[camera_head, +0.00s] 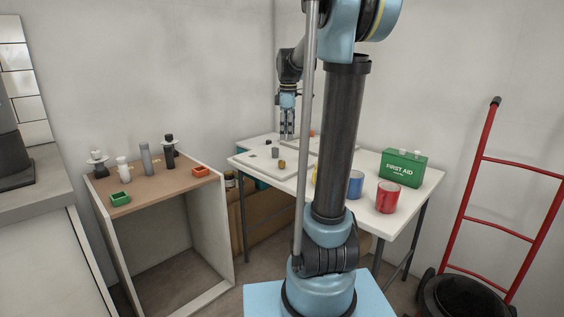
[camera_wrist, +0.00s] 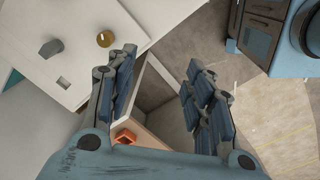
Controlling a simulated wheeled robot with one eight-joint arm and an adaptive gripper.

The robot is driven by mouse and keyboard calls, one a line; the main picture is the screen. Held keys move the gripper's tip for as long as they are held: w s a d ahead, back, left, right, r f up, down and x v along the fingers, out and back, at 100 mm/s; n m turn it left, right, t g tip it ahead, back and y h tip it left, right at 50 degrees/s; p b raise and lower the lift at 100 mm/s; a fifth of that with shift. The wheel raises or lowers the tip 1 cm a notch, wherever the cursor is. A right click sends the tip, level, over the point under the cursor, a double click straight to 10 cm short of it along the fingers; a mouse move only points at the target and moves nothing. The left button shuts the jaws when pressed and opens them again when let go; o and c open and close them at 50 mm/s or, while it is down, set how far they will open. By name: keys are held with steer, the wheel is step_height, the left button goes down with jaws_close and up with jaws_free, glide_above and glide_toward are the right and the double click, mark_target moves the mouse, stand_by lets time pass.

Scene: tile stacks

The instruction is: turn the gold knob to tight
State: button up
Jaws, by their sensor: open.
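The gold knob (camera_head: 281,164) is a small round piece on a pale panel on the white table (camera_head: 290,184), near its front left part. In the wrist view the gold knob (camera_wrist: 105,39) shows at the upper left, with a small mark on its top that I cannot read. My gripper (camera_head: 287,137) points down above the back of the table, behind the gold knob in the head view. In the wrist view my gripper (camera_wrist: 162,58) has its fingers wide apart and empty. The gold knob lies outside them, beyond the left finger, and nothing touches it.
A grey knob (camera_head: 274,152) stands beside the gold one. A green first aid box (camera_head: 404,167), a red mug (camera_head: 388,197) and a blue mug (camera_head: 355,184) stand at the table's right. A brown-topped cabinet (camera_head: 150,191) holds small items, including an orange tray (camera_head: 201,171).

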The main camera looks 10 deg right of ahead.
mark_target(282, 161)
steer(key=w+n, duration=0.5)
steer(key=w, duration=0.8)
steer(key=shift+g, duration=0.3)
step_height(282, 161, down, 17)
steer(key=shift+w+d+f, duration=0.1)
steer(key=shift+d+f, duration=0.05)
steer(key=shift+f, duration=0.05)
steer(key=c, duration=1.1)
